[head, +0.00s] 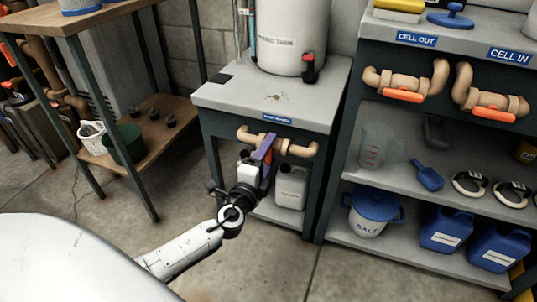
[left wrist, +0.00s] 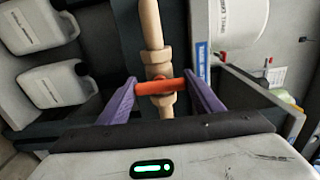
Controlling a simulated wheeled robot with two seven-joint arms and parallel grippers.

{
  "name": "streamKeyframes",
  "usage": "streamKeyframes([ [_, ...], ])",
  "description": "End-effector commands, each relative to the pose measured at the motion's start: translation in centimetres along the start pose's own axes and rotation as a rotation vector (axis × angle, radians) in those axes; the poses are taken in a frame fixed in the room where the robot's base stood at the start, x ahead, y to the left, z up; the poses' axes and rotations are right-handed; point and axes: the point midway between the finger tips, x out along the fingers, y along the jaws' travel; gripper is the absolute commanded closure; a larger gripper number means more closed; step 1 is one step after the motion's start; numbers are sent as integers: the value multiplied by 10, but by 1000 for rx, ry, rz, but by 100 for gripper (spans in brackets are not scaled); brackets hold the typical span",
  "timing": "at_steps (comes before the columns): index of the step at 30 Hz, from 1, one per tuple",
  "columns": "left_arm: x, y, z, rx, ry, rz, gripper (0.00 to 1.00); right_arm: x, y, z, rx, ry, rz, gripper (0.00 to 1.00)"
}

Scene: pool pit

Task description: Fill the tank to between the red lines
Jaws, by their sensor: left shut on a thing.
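A white tank (head: 285,35) stands on a grey cabinet top, with a black tap with a red knob (head: 309,68) low on its side. No red lines or water level can be made out. Below the top, a tan pipe (head: 299,149) runs under a blue label (head: 277,119). My left gripper (head: 267,150) is at this pipe, its purple fingers hiding much of the valve. In the left wrist view, the fingers (left wrist: 160,84) are shut on the orange-red valve handle (left wrist: 160,87), which lies across the pipe (left wrist: 153,45). My right gripper is not in view.
White jugs (head: 291,186) stand on the shelf below the pipe. At right, a shelf unit has pipes with orange handles (head: 404,95), a salt bucket (head: 371,212) and blue jugs (head: 447,229). A wooden-shelved rack (head: 150,130) stands at left. Floor between is clear.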

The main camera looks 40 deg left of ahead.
Motion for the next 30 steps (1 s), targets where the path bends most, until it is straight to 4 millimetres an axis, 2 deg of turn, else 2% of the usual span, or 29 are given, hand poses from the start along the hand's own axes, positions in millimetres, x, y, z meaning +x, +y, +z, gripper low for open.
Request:
streamKeyframes([
  [4, 0, 1, 0, 6, 2, 1, 63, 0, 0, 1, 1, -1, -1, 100],
  [5, 0, 1, 0, 6, 2, 1, 36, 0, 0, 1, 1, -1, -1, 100],
  [7, 0, 1, 0, 5, 2, 1, 24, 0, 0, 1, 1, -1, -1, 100],
  [8, 0, 0, 0, 5, 2, 1, 22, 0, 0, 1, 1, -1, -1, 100],
  [16, -1, 0, 0, 2, 1, 0, 22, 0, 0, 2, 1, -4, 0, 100],
  [19, -7, 0, 0, 2, 1, 1, 22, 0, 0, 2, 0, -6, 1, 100],
  [23, -27, 1, 0, 3, 2, 3, 22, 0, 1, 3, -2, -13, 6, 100],
  [30, -75, 1, 0, 4, 1, 4, 22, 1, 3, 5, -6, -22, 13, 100],
])
